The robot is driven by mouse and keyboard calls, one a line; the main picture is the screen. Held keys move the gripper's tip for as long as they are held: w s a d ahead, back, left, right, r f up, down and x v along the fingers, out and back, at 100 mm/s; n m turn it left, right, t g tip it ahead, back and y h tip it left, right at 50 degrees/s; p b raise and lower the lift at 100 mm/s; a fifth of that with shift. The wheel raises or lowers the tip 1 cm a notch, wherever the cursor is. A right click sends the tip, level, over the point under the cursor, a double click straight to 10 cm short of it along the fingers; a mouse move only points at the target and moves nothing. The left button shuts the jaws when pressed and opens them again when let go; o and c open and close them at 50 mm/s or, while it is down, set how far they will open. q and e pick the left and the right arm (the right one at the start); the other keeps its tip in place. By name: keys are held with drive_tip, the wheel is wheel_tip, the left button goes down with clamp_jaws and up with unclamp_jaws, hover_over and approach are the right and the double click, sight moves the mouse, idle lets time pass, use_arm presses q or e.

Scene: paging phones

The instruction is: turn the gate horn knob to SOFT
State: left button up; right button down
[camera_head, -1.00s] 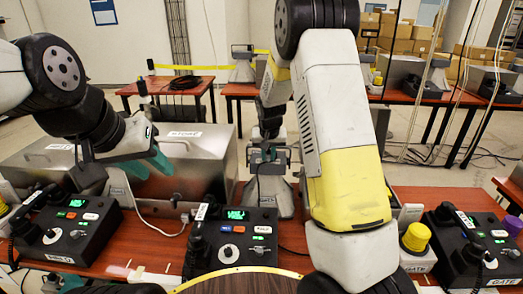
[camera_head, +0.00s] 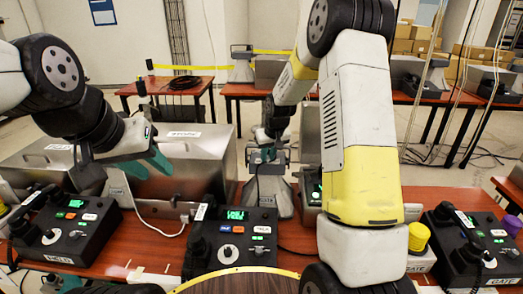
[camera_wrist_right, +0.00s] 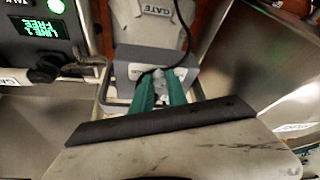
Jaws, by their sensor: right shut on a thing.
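The gate horn (camera_head: 270,190) is a grey unit standing behind the middle phone; in the right wrist view its GATE label (camera_wrist_right: 158,10) is visible. My right gripper (camera_head: 266,154) is at the top of the horn in the head view. In the right wrist view its teal fingers (camera_wrist_right: 160,92) are shut on a small grey knob (camera_wrist_right: 172,78). The fingers cover much of the knob, and its setting cannot be read. My left gripper (camera_head: 150,166) hangs with its teal fingers apart and empty, in front of the steel box labelled STORE (camera_head: 186,134).
The middle phone (camera_head: 232,236) with a lit green screen stands in front of the horn. Another phone console (camera_head: 70,232) is at the left, and one labelled GATE (camera_head: 475,250) at the right. A yellow-topped knob unit (camera_head: 418,236) stands beside my right arm.

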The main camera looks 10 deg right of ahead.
drive_tip(key=c, duration=1.3)
unclamp_jaws()
drive_tip(key=shift+v, duration=3.9)
drive_tip(key=s+r, duration=1.1)
drive_tip(key=s, duration=0.2)
drive_tip(key=shift+m+t+y, duration=0.6)
drive_tip(key=shift+m+t, duration=0.3)
drive_tip(key=s+r, duration=0.1)
drive_tip(key=s, duration=0.5)
drive_tip(key=s+r, duration=0.1)
drive_tip(key=s, duration=0.5)
drive_tip(key=s+r, duration=0.1)
drive_tip(key=s, duration=0.6)
drive_tip(key=shift+a, duration=0.15)
